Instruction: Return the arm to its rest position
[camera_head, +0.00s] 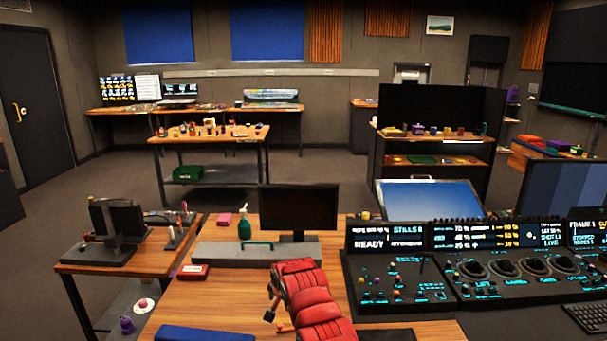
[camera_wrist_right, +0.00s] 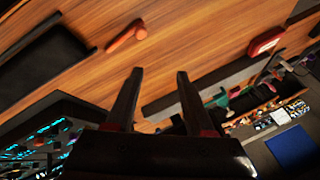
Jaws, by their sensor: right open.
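My right arm, in red padded covering, reaches in from the bottom middle of the head view over the wooden desk. My right gripper (camera_head: 271,307) shows there only as small dark parts below the red wrist. In the right wrist view the two dark fingers of my right gripper (camera_wrist_right: 159,74) stand apart with nothing between them, above the desk top. The trackball panel (camera_head: 500,276), a black console with lit teal labels and several dark balls, lies to the right of my arm, apart from it. My left gripper is out of view.
An orange object (camera_wrist_right: 127,35) lies on the desk near my right gripper. A grey slab with a green handle (camera_head: 228,253), a green spray bottle (camera_head: 244,228) and a monitor (camera_head: 299,211) stand beyond. A blue bar (camera_head: 205,334) lies at the front left. Bare wood shows left of my arm.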

